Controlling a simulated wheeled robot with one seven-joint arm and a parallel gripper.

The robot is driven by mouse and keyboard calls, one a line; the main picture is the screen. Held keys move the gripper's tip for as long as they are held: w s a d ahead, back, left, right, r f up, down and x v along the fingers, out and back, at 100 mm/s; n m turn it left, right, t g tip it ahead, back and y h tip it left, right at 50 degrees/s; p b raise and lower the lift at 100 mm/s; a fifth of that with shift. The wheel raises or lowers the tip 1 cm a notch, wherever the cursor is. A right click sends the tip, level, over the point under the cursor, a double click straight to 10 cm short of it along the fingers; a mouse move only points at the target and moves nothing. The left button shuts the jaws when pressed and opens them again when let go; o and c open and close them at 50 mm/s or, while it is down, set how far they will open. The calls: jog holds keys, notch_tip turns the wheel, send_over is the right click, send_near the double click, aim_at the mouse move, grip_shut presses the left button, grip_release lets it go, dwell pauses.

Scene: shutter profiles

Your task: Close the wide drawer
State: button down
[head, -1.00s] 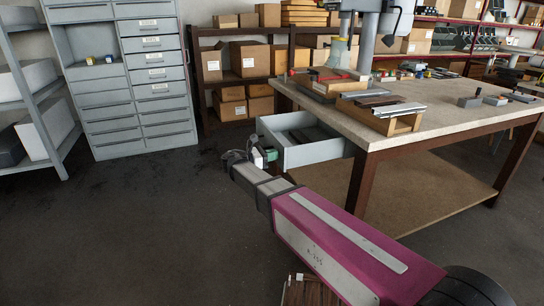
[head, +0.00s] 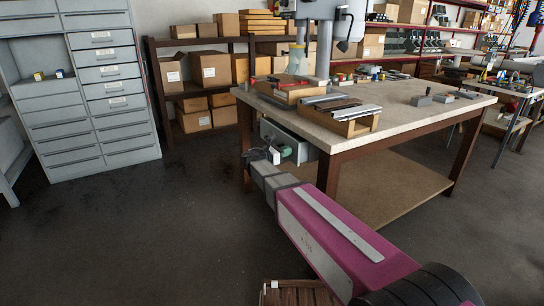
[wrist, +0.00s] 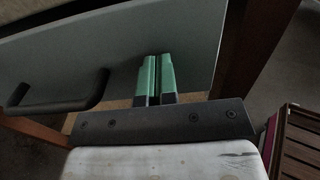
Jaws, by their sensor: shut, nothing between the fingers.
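The wide drawer (head: 287,132) is a grey drawer under the left end of the workbench. In the head view its front sits close to the bench frame, and my arm hides part of it. In the wrist view its grey front panel (wrist: 105,55) fills the upper middle, with a dark bar handle (wrist: 55,100) at the left. My gripper (wrist: 156,62) has green fingers held together with nothing between them. The fingertips are at the panel, right of the handle, and appear to touch it. In the head view my gripper (head: 280,152) is at the drawer front.
The workbench (head: 400,115) carries a drill press (head: 325,40), a wooden tray of metal profiles (head: 345,118) and small blocks. A grey drawer cabinet (head: 105,90) stands at the left, and shelves with cardboard boxes (head: 210,68) stand behind. The floor between is clear.

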jog(key=shift+x, duration=2.6)
jog(key=shift+w, duration=0.15)
